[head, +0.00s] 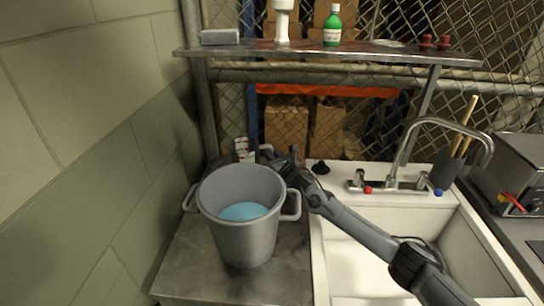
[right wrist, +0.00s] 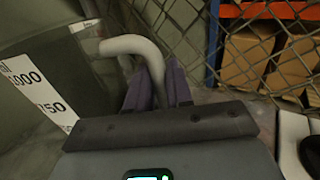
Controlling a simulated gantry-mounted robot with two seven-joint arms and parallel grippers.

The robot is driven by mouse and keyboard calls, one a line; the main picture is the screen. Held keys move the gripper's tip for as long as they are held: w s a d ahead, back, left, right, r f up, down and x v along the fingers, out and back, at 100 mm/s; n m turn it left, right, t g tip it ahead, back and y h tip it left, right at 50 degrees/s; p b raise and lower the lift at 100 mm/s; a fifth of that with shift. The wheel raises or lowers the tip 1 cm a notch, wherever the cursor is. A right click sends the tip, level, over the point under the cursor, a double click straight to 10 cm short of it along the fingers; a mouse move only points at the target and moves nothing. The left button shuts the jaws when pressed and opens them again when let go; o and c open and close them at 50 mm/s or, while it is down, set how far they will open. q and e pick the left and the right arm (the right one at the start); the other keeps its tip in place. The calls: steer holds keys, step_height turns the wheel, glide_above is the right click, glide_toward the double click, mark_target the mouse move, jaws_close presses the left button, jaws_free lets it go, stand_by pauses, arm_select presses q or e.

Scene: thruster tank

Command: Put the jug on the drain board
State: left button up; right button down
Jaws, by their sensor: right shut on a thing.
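The jug (right wrist: 35,85) is grey and translucent, with a white measuring scale, at the left of the right wrist view. In the head view the jug (head: 243,149) is mostly hidden behind a big grey pot. My right gripper (head: 281,163) is behind the pot's right rim. In the right wrist view its purple fingers (right wrist: 157,88) are shut on the jug's pale curved handle (right wrist: 135,46). Whether the jug touches the surface below is hidden. My left gripper is not in view.
The two-handled pot (head: 245,235), with something blue inside, stands in front of the jug. The sink (head: 365,265) with its curved tap (head: 440,122) is at right. A shelf (head: 300,52) with bottles hangs above. A black stopper (head: 321,168) sits by the sink's back-left corner.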

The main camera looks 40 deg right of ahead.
steer(key=c, duration=1)
jaws_free()
steer(key=shift+s, duration=0.1)
steer(key=s+p, duration=0.1)
steer(key=s, duration=0.3)
steer(key=s+a+p, duration=0.1)
steer(key=s, duration=0.2)
steer(key=s+a, duration=0.1)
steer(key=s, duration=0.3)
steer(key=shift+s+a+p, duration=0.15)
steer(key=shift+s+p, duration=0.15)
steer(key=shift+p, duration=0.1)
